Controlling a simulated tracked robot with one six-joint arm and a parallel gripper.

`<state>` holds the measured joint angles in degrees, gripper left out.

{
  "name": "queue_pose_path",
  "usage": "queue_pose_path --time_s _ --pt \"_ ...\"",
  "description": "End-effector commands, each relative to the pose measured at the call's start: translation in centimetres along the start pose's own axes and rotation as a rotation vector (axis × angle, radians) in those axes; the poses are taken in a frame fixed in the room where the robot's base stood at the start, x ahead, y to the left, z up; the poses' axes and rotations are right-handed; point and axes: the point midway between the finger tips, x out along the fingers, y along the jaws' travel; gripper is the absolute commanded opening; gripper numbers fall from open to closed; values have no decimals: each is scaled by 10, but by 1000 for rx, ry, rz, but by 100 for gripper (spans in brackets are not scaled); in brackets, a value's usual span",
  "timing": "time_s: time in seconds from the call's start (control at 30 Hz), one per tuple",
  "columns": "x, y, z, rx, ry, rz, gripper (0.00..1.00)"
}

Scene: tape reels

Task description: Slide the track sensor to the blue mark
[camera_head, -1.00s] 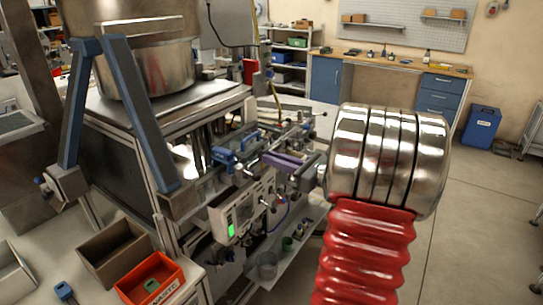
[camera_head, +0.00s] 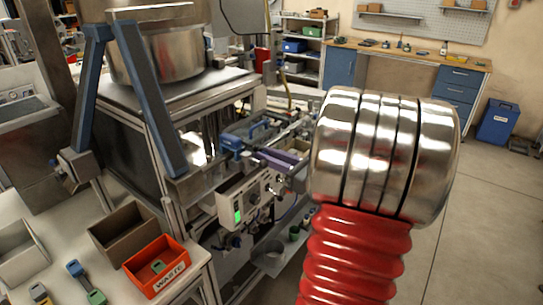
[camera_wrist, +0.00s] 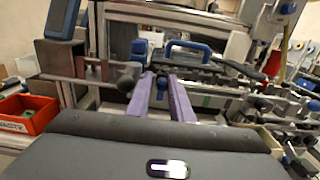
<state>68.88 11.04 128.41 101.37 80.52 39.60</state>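My gripper (camera_wrist: 160,80) shows two purple fingers in the wrist view, apart and pointing at the machine's rail (camera_wrist: 215,96). A small blue knob (camera_wrist: 161,85) shows between the fingertips; whether they touch it is unclear. It may be part of the track sensor, but I cannot tell for sure. In the head view my gripper (camera_head: 266,153) is at the rail beside blue parts (camera_head: 232,142), with my metal wrist and red arm sleeve hiding what lies right of it. I cannot make out the blue mark in either view.
A blue handle (camera_wrist: 195,47) arches above the rail. A dark round knob (camera_wrist: 130,75) stands left of the fingers. An orange waste box (camera_head: 157,265) and brown box (camera_head: 124,231) sit on the left table. Open floor lies at right.

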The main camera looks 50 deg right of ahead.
Motion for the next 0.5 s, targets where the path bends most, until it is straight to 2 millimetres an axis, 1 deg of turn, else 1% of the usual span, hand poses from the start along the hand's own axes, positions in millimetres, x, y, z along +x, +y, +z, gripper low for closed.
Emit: queue_pose_path --time_s 0.03,0.2,0.23,0.5 --pt "1 2 0 0 -1 6 18" --pt "0 1 0 -1 0 2 30" --pt "0 0 0 -1 0 2 31" --pt "-1 -1 0 -1 0 -2 31"
